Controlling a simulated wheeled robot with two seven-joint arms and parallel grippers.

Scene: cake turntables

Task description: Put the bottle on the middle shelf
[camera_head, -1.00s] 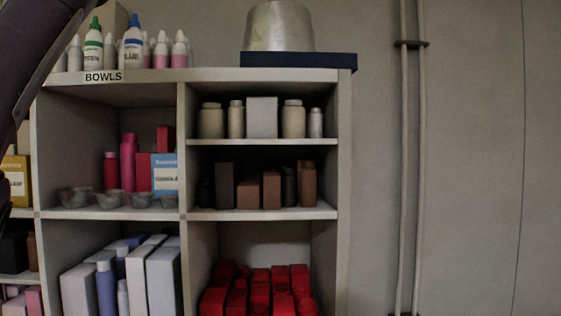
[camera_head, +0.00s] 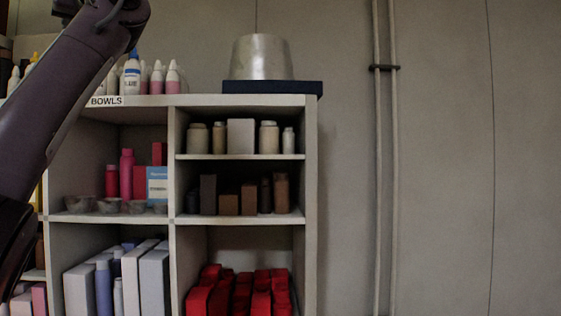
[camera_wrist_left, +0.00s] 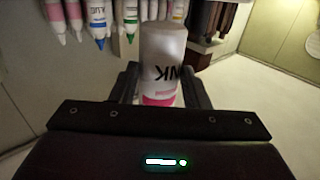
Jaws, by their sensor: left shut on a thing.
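My left gripper (camera_wrist_left: 160,88) shows in the left wrist view, shut on a white bottle (camera_wrist_left: 162,55) with black letters and a pink band. The letters read "NK", and the rest of the label is hidden. In the head view my left arm crosses the left side, and neither the held bottle nor the jaws can be made out there. The shelf unit (camera_head: 311,180) stands at the centre left. Its middle shelf boards (camera_head: 240,219) carry grey bowls, pink bottles and boxes on the left and brown and dark containers on the right. My right gripper is not in view.
White bottles with coloured caps (camera_head: 132,76) stand on the unit's top, above a "BOWLS" label (camera_head: 107,101). A metal pot (camera_head: 262,58) sits on a dark blue slab (camera_head: 272,87). Red items (camera_head: 240,292) fill the lower right compartment. Pipes (camera_head: 380,180) run down the wall.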

